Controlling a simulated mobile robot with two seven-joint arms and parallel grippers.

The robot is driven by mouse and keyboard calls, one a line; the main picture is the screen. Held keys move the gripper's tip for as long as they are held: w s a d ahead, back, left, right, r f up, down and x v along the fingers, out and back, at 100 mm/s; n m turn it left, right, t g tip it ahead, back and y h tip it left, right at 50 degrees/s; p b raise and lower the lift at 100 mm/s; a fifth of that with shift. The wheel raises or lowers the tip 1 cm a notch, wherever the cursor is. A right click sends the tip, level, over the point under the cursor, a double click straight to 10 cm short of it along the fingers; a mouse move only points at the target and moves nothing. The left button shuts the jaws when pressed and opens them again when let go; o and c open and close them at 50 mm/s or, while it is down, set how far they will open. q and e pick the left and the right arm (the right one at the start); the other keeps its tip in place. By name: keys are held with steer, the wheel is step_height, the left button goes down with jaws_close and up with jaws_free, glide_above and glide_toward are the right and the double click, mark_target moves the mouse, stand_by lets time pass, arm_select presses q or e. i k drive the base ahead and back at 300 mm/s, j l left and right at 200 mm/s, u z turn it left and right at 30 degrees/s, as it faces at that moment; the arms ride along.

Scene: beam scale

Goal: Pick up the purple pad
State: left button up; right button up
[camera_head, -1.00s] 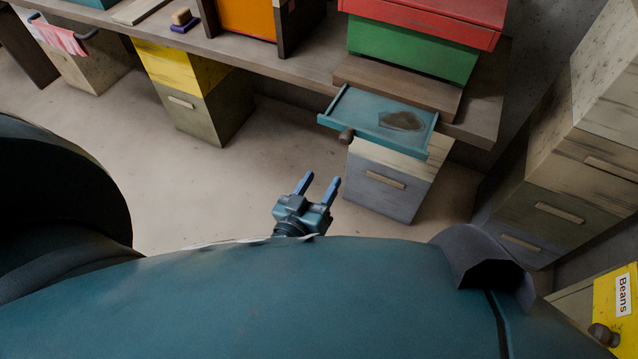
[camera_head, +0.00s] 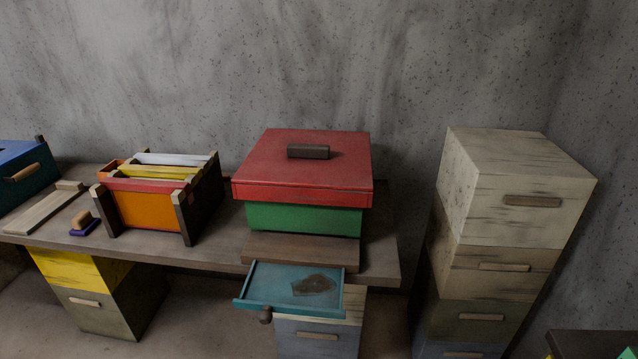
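The purple pad (camera_head: 86,229) lies on the wooden bench at the left in the head view. It has a light wooden handle (camera_head: 81,219) on top. It sits between a pale board and the frame rack. Neither of my grippers shows in the head view now.
The bench (camera_head: 215,248) carries an orange frame rack (camera_head: 145,208), a green box with a red lid (camera_head: 303,175), a pale board (camera_head: 40,210) and a blue box (camera_head: 25,170). A teal tray (camera_head: 258,290) with a brown patch juts from the front. Stacked boxes (camera_head: 505,215) stand right.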

mark_target(82, 223)
steer(key=u, duration=1.5)
